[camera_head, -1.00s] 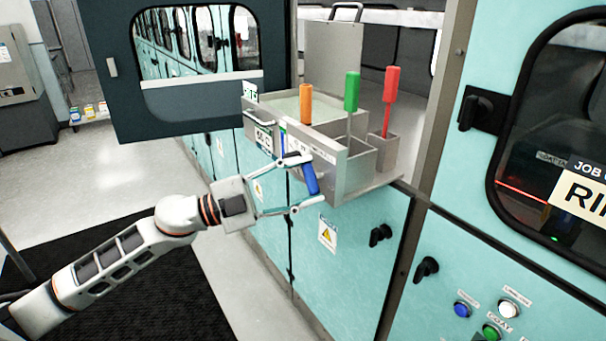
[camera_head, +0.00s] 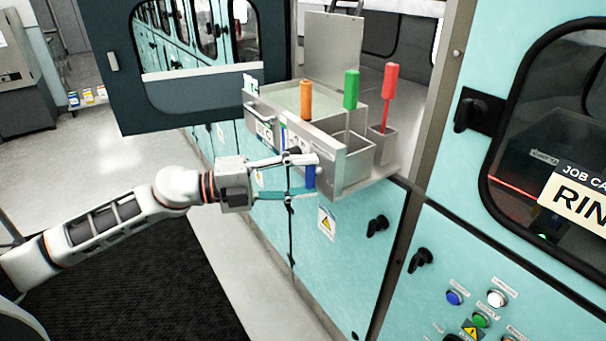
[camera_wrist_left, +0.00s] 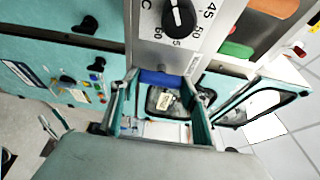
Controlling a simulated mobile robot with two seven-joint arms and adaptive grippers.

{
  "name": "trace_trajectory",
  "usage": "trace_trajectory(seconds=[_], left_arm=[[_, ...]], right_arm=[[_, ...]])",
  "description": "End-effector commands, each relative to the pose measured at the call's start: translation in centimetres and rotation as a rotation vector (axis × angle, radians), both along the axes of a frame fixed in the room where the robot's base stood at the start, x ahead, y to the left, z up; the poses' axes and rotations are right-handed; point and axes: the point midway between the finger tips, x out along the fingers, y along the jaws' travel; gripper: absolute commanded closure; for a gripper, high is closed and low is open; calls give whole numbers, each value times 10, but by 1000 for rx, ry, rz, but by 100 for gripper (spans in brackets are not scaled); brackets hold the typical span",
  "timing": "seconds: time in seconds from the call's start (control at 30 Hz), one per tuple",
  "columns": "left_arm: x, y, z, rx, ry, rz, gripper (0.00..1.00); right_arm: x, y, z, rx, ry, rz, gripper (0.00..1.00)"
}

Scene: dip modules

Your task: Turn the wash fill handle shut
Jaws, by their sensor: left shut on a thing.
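The wash fill handle is a blue lever on the front of the grey metal tank unit (camera_head: 327,170). The handle (camera_head: 310,178) stands nearly upright in the head view, partly hidden by the fingers. My left gripper (camera_head: 311,177) is shut on it, with one finger above and one below in that view. In the left wrist view the blue handle (camera_wrist_left: 160,78) lies crosswise between the two fingertips (camera_wrist_left: 160,85), just below a black dial knob (camera_wrist_left: 180,18) with a numbered scale. My right gripper is not in view.
Orange (camera_head: 305,100), green (camera_head: 351,90) and red (camera_head: 391,88) handled tools stand in the tank unit. An open dark door (camera_head: 120,95) with a window is behind my left arm. Black latches (camera_head: 377,226) and coloured buttons (camera_head: 480,320) are on the teal panels.

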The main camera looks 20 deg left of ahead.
Motion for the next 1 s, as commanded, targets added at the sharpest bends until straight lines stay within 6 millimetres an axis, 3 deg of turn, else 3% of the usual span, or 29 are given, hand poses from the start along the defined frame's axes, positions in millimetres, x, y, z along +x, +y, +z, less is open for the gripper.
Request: trace_trajectory(seconds=[0.37, 0.4, 0.43, 0.8, 1.0], left_arm=[[0, 0, 0, 5, -5, 0, 76], [0, 0, 0, 6, -6, 0, 44], [0, 0, 0, 5, -5, 0, 38], [-1, 1, 0, 4, -3, 1, 38], [-9, 17, -2, 4, 0, 2, 38]], right_arm=[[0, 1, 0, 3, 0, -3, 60], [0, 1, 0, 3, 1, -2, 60], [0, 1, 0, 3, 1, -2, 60], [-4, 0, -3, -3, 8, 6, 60], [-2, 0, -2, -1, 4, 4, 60]])
